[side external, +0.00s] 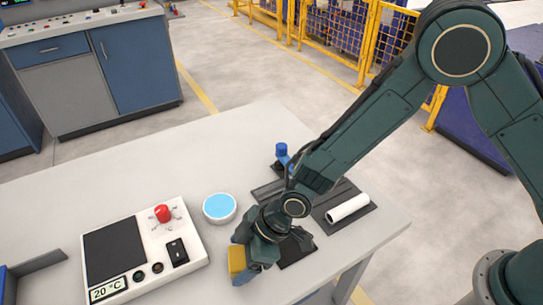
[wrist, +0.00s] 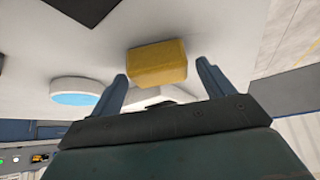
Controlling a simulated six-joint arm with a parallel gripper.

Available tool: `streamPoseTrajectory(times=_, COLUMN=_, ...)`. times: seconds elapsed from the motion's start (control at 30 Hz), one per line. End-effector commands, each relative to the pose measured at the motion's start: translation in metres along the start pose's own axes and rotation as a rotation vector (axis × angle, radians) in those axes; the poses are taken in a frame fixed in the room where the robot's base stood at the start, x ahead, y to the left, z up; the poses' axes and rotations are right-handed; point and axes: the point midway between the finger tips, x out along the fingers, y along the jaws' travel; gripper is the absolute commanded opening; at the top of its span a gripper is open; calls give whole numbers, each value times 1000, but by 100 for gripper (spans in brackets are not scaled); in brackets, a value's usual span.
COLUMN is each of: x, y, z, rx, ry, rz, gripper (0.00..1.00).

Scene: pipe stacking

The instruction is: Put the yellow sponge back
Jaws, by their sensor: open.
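The yellow sponge (side external: 237,261) is a small block on the grey table near its front edge in the side view. My gripper (side external: 245,264) is low beside it and partly covers it. In the wrist view, the sponge (wrist: 157,65) shows between the two spread fingers of my gripper (wrist: 162,70), with a gap visible on both sides. The fingers are open and not closed on it. A dark flat square pad (side external: 294,251) lies just right of my gripper in the side view, partly hidden by the arm; nothing shows on its visible part.
A round white dish with a blue top (side external: 219,207) stands close behind my gripper. A white heater panel (side external: 150,255) with red knob lies left. A white pipe (side external: 347,207) lies on a dark tray at right. A blue piece (side external: 282,151) stands behind the arm.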

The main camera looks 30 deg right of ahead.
Motion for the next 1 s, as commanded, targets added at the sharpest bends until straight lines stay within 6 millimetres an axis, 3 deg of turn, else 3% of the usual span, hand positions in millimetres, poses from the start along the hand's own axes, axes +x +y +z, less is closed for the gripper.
streamPoseTrajectory(times=0.7, x=-85, y=1, z=0, rx=0, ry=2, rz=1, gripper=80)
streamPoseTrajectory(times=1.0, x=-109, y=0, z=0, rx=-1, ry=2, rz=-1, gripper=80)
